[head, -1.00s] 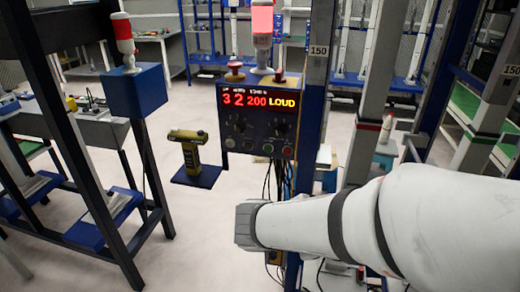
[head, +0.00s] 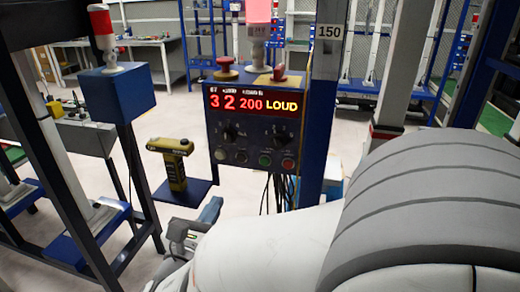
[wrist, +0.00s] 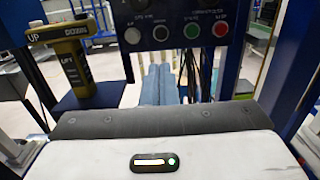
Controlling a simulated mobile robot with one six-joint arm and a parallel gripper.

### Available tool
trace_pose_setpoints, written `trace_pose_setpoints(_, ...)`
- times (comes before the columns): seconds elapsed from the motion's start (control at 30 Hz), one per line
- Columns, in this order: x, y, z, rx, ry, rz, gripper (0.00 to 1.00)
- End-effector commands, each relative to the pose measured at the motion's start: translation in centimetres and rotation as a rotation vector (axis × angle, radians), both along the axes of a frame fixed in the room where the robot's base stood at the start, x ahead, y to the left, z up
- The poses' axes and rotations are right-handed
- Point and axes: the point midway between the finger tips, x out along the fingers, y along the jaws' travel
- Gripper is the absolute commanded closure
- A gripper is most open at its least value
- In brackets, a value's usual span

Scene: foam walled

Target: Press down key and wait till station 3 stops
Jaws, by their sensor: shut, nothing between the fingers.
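A yellow handheld control (head: 175,162), marked UP and LIFT in the wrist view (wrist: 72,65), stands upright on a small blue shelf (head: 185,192). A blue control box (head: 255,130) has a red display reading "3 2 200 LOUD", knobs, and a row of buttons below. My gripper (head: 213,205) is shut and empty, below the box and right of the yellow control, apart from both. In the wrist view my gripper (wrist: 160,75) points towards the space under the box's buttons.
A lit red-and-white beacon (head: 258,20) and red mushroom button (head: 226,70) top the box. A post marked 150 (head: 325,95) stands close on its right, cables (head: 278,190) hang below. Another beacon box (head: 122,92) stands left. Open floor lies behind.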

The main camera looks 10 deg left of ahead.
Motion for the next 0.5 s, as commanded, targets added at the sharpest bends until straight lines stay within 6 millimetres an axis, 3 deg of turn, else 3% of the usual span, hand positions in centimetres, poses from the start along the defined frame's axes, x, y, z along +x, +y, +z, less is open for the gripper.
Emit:
trace_pose_setpoints(0.17,2.3,-0.4,0.0,0.001,0.001,-0.008,1.00)
trace_pose_setpoints(0.5,9.5,-1.0,0.4,0.001,0.001,-0.010,1.00)
